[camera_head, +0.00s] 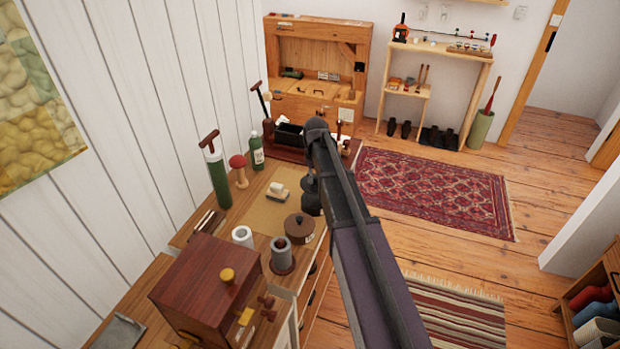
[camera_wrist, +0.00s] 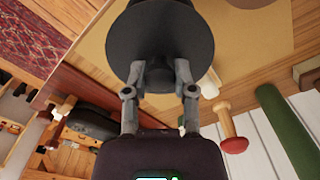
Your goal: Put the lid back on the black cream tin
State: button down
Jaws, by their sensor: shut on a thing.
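My gripper (camera_wrist: 160,75) is shut on a dark round disc, the lid (camera_wrist: 160,42), seen broad face on in the wrist view. The lid is held above the dresser top and its tan mat (camera_head: 262,213). In the head view my arm hides much of this area, and the dark shape at its lower end cannot be told apart as gripper or lid. I cannot make out the black cream tin; it may be behind the lid or my arm. A brown round pot (camera_head: 300,227) with a dark knob stands at the mat's near edge.
A cream block (camera_head: 278,191) lies on the mat. A red mushroom-shaped tool (camera_head: 239,168), a green bottle (camera_head: 256,152) and a tall green cylinder (camera_head: 217,176) stand along the wall side. Two open cylinders and a wooden box (camera_head: 207,285) stand nearer.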

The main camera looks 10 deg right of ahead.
aim_at(314, 198)
jog(key=shift+f, duration=0.15)
jog(key=shift+f+b, duration=3.05)
jog(key=shift+b, duration=0.15)
jog(key=shift+f, duration=0.15)
dwell(0.3)
dwell(0.4)
jog(key=shift+c, duration=1.8)
grip_release()
jog(key=o, duration=0.4)
jog(key=shift+c, duration=0.2)
